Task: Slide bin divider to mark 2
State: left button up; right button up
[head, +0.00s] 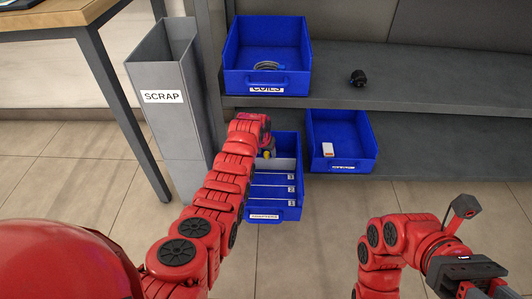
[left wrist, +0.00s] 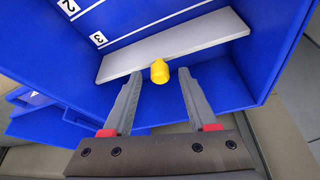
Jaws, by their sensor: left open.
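The lower blue bin (head: 287,213) is pulled out at the shelf's front. Its light grey divider (head: 285,164) stands across it toward the back, with a yellow knob (head: 267,154). Numbered lines on the bin floor lie in front of the divider. In the left wrist view, the divider (left wrist: 200,38) is past line 3 (left wrist: 98,39), and mark 2 (left wrist: 68,5) is farther off. My left gripper (left wrist: 160,78) is open, its fingertips either side of the knob (left wrist: 159,72), with gaps visible. My right gripper (head: 475,287) is at bottom right, cut off by the frame edge.
A grey SCRAP bin (head: 170,125) stands left of the shelf. A blue coil bin (head: 267,83) is above, and another blue bin (head: 342,158) with a small white-orange item is to the right. A black object (head: 357,78) lies on the upper shelf.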

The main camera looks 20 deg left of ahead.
pick_arm(q)
grip_shut()
dwell(0.3)
dwell(1.1)
